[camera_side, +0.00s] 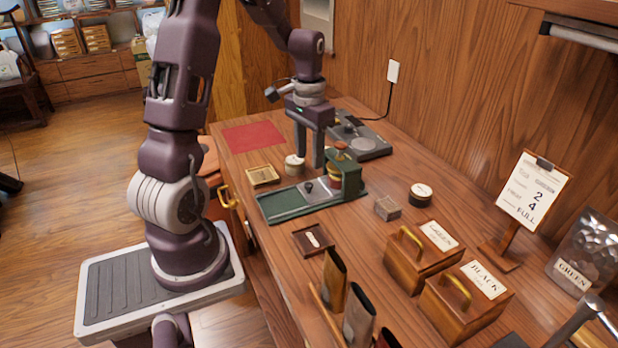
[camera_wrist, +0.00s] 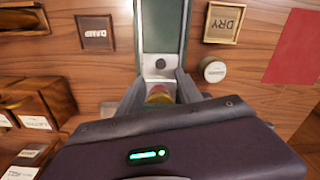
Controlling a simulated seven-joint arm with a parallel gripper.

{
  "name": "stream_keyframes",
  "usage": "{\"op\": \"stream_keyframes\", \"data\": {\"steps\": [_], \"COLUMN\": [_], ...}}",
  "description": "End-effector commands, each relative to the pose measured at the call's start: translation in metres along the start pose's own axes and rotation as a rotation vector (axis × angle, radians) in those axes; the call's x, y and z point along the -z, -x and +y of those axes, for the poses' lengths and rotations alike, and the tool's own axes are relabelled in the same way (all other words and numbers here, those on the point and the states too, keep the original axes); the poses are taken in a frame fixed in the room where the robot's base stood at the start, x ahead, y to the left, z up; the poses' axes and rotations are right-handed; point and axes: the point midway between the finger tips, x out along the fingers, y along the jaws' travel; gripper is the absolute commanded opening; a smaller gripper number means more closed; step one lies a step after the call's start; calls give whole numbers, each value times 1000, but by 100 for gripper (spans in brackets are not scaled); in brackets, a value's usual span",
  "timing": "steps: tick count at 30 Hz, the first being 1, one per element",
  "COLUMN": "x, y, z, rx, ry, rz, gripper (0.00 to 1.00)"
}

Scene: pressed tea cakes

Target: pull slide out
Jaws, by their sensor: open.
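The press has a green base (camera_side: 280,206) with a grey metal slide (camera_side: 324,190) and a black knob (camera_side: 308,186) on it. A green upright (camera_side: 350,175) with a brass and red column (camera_side: 336,176) stands at its right end. In the wrist view, the slide (camera_wrist: 158,72) and its knob (camera_wrist: 160,63) lie in the green channel (camera_wrist: 160,25), just beyond the column (camera_wrist: 160,93). My gripper (camera_side: 308,157) points down, open and empty, above the press near the column. In the wrist view its fingers (camera_wrist: 160,88) appear either side of the column; contact cannot be told.
A round tin (camera_side: 294,166) and a DRY tray (camera_side: 262,176) sit close to the press, with a DAMP tray (camera_side: 313,241) in front. A dark scale-like device (camera_side: 358,138) is behind. Wooden boxes (camera_side: 424,258) stand at right; a red mat (camera_side: 254,136) lies at left.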

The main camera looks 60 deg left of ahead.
Motion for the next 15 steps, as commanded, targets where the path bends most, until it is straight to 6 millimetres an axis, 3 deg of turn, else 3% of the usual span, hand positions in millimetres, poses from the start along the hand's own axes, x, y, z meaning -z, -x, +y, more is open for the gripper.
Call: {"op": "stream_keyframes", "data": {"steps": [9, 15], "x": [-2, -1], "y": [-55, -74], "z": [-2, -2], "rx": [-7, -4], "ry": [4, 3], "rz": [-13, -8], "gripper": [42, 42]}}
